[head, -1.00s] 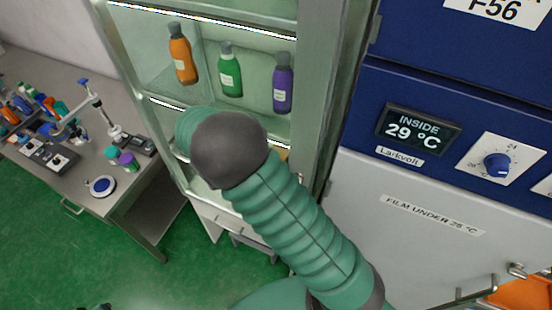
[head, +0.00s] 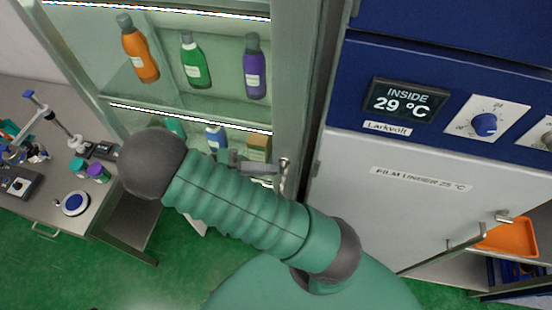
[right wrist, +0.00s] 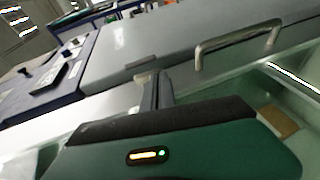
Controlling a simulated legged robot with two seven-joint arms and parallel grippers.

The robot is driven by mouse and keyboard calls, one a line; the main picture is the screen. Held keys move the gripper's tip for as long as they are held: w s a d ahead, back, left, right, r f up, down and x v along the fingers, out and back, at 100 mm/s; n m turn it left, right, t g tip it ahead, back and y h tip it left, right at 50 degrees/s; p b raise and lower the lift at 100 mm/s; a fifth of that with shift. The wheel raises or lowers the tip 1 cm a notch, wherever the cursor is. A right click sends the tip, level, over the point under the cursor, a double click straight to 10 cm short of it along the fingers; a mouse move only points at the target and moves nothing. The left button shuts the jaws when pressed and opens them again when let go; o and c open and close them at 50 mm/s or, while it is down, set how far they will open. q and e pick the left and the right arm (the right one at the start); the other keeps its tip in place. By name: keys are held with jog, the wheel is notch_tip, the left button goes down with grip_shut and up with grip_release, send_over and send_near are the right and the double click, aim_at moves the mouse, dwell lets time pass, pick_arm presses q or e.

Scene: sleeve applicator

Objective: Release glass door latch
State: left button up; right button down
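The glass-fronted cabinet (head: 306,60) stands left of the blue and white oven. A small metal fitting (head: 284,164), which looks like the door latch, is on its right frame. My right gripper (head: 262,168) is just left of this fitting, in front of the lower shelf, partly hidden by my arm. I cannot tell whether they touch. In the right wrist view my right gripper's grey fingers (right wrist: 157,92) point toward the edge between the cabinet and the oven. They look close together, but the gap and anything between them are unclear. My left gripper is not in view.
Orange (head: 139,52), green (head: 195,63) and purple (head: 255,70) bottles stand inside the cabinet. A cluttered bench (head: 60,225) is at left; an orange tray (head: 507,238) is at lower right.

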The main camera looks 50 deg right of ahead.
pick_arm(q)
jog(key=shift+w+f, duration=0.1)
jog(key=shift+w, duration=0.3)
pick_arm(e)
jog(key=shift+w+f, duration=0.1)
jog(key=shift+f, duration=0.15)
jog(key=shift+d, duration=0.1)
dwell(0.5)
